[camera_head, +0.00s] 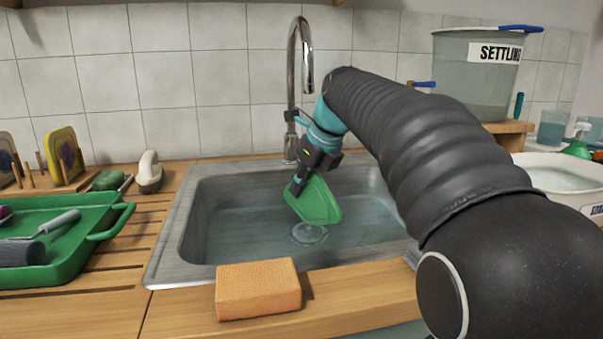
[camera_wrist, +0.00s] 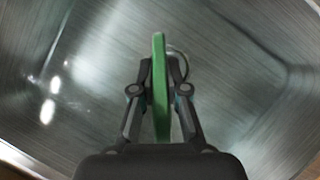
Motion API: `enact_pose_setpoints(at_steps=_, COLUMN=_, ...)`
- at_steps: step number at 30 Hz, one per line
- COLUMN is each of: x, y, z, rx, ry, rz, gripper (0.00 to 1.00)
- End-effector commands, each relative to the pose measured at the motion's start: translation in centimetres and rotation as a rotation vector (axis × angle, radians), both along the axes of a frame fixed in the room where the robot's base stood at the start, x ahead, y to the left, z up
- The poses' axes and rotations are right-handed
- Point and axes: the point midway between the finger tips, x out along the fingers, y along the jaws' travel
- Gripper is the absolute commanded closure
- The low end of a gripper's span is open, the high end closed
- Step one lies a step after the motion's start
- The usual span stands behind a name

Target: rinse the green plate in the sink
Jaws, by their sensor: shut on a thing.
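The green plate (camera_head: 315,203) is tilted inside the metal sink (camera_head: 167,236), held above the drain. My gripper (camera_head: 300,184) is shut on the plate's upper left part. In the wrist view the plate (camera_wrist: 159,75) shows edge-on between the two fingers of my gripper (camera_wrist: 160,75), with the sink floor (camera_wrist: 90,70) behind it. The tap (camera_head: 291,75) stands at the back of the sink, and my wrist is close in front of it. I cannot tell whether water is running. The sink's right side is partly hidden by my arm.
An orange sponge (camera_head: 258,290) lies on the front counter edge. A bucket marked SETTLING (camera_head: 470,85) and a white basin (camera_head: 555,165) are at the right.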

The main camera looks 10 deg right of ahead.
Motion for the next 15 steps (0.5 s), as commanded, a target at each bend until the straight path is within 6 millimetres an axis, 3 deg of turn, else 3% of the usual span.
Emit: enact_pose_setpoints(at_steps=15, x=0.0, y=0.0, z=-4.3, rx=0.001, ry=0.000, rz=0.000, gripper=1.00)
